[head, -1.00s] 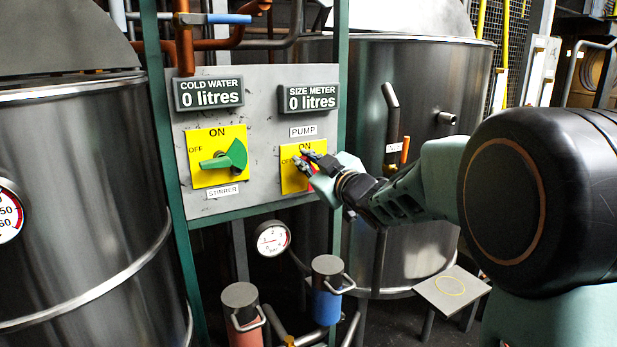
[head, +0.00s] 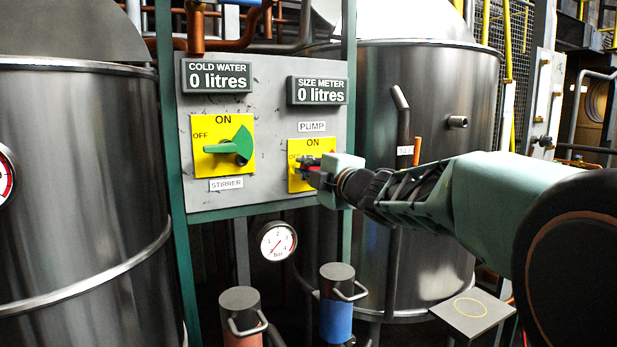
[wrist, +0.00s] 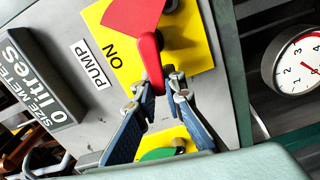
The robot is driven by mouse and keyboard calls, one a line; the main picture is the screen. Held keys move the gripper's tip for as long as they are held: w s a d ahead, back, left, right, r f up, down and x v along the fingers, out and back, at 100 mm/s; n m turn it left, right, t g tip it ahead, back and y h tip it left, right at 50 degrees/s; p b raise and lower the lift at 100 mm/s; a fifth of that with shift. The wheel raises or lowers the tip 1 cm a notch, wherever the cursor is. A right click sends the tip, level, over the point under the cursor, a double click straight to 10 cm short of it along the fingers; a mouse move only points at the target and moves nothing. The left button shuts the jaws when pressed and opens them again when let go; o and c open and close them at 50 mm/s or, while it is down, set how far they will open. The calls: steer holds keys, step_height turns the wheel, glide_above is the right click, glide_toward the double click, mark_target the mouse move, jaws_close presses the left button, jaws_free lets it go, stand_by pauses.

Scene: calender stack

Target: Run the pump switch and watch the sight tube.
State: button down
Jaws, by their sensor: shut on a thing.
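The pump switch (wrist: 135,18) is a red rotary handle on a yellow plate (wrist: 198,45) marked ON, below the PUMP label. My gripper (wrist: 160,86) is shut on the end of the red handle, one finger on each side. In the head view my gripper (head: 309,168) hides most of the switch. The size meter (head: 318,91) above it reads 0 litres. I cannot make out a sight tube for certain; a dark pipe (head: 403,120) with a small label stands against the right tank.
The green stirrer switch (head: 241,146) sits left of the pump switch, under the cold water display (head: 216,77) at 0 litres. A pressure gauge (head: 278,240) hangs below the panel. Steel tanks stand left (head: 80,180) and right (head: 450,95).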

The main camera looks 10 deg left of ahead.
steer(key=shift+f+n+b, duration=0.4)
steer(key=shift+n+b, duration=0.2)
steer(key=shift+n, duration=0.1)
steer(key=c, duration=2)
jaws_free()
steer(key=shift+v, duration=3.75)
steer(key=shift+o, duration=0.3)
steer(key=shift+r, duration=0.15)
